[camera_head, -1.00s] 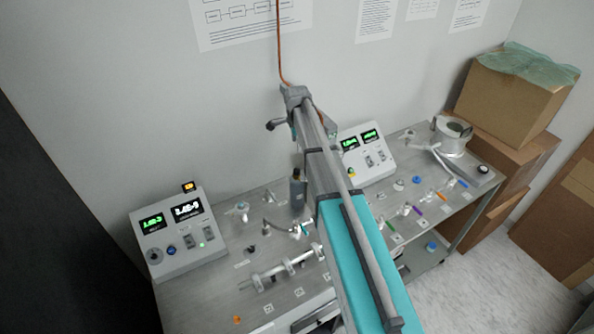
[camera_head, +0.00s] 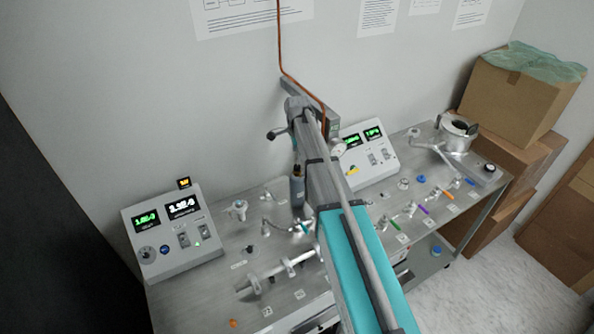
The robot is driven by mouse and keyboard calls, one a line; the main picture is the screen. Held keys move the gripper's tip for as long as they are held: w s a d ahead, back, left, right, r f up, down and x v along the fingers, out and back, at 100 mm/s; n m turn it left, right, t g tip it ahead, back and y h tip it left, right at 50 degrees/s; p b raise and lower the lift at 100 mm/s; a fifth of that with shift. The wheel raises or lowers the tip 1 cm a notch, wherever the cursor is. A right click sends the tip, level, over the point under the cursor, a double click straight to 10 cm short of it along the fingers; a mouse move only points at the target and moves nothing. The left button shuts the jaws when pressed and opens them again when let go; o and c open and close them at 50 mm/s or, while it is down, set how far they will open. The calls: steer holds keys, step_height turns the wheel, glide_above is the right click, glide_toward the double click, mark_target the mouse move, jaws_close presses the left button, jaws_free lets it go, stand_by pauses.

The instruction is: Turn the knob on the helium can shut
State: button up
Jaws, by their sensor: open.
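A dark grey bottle (camera_head: 297,190) stands upright at the back of the steel bench, just left of my arm. It looks like the helium can, but I cannot make out its knob. My arm reaches from the bottom of the view up toward the wall. My gripper (camera_head: 281,131) is at its far end, above the bottle in the picture. It is open, but small and partly hidden by the arm, and its fingers are hard to separate. I see nothing held. I cannot tell its distance from the bottle.
The bench (camera_head: 225,262) carries a left control box (camera_head: 165,225), a right control box (camera_head: 370,152), a metal pipe fitting (camera_head: 275,277), small coloured parts and a round metal vessel (camera_head: 455,136). Cardboard boxes (camera_head: 515,95) stand at right.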

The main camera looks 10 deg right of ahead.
mark_target(297, 166)
steer(key=shift+f+b, duration=2.8)
steer(key=shift+f, duration=0.35)
steer(key=shift+c, duration=0.2)
jaws_close()
steer(key=shift+a, duration=0.15)
